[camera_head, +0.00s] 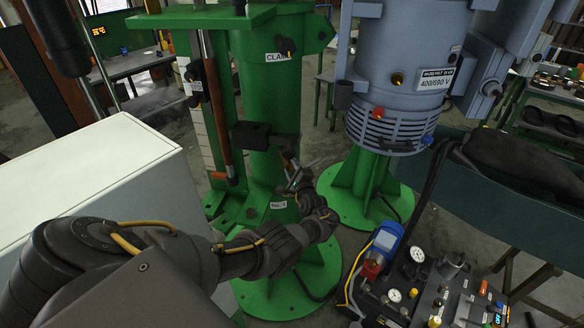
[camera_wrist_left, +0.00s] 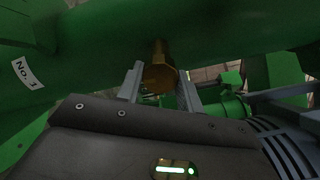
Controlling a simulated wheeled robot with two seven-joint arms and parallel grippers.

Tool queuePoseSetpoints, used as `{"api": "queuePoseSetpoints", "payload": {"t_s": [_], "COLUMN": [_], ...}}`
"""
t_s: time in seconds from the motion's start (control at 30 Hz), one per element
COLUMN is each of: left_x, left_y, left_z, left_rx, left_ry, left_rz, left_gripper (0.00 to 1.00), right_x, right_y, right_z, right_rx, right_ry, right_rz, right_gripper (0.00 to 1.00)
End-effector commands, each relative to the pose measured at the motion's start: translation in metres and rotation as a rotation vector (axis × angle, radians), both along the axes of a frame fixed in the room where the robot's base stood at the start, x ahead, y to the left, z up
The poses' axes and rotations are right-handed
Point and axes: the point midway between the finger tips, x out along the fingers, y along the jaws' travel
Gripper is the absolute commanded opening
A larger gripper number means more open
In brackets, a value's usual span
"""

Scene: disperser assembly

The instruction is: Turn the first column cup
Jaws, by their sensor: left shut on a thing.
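The first column cup (camera_wrist_left: 158,70) is a brass-coloured, faceted piece under the green column, at the upper middle of the left wrist view. My left gripper (camera_wrist_left: 160,86) has its two grey fingers on either side of the cup and is shut on it. In the head view my left gripper (camera_head: 296,177) is at the front right of the green column (camera_head: 272,110); the cup is small and mostly hidden there. A white label reading "No.1" (camera_wrist_left: 28,74) is on the column in the left wrist view. My right gripper is not in view.
A grey-blue motor housing (camera_head: 410,75) on a green stand (camera_head: 362,185) is right of the column. A panel with gauges and a blue pump (camera_head: 386,240) is at the lower right. A white-topped cabinet (camera_head: 95,185) is at the left.

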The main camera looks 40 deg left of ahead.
Motion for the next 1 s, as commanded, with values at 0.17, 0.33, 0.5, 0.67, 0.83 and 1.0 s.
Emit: {"api": "queuePoseSetpoints", "payload": {"t_s": [0.17,0.33,0.5,0.67,0.83,1.0], "left_x": [0.0,-0.0003,-0.0005,-0.0008,-0.0008,-0.0011], "left_y": [-0.0001,-0.0002,0.0,0.0002,0.0001,0.0004], "left_z": [0.0004,-0.0006,-0.0008,-0.0013,-0.0014,-0.0015], "left_rx": [0.088,0.172,0.256,0.326,0.387,0.429], "left_ry": [0.143,0.282,0.415,0.53,0.628,0.698], "left_rz": [-0.001,-0.001,-0.001,0.0,0.0,0.0], "left_gripper": [0.14,0.14,0.14,0.14,0.14,0.14], "right_x": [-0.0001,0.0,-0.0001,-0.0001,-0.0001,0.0], "right_y": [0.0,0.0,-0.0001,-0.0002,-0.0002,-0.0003], "right_z": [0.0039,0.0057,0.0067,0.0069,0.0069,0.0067], "right_rx": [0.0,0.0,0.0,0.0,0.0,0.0], "right_ry": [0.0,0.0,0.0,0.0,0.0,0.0], "right_rz": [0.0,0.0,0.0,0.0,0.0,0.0], "right_gripper": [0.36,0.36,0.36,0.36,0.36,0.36]}}
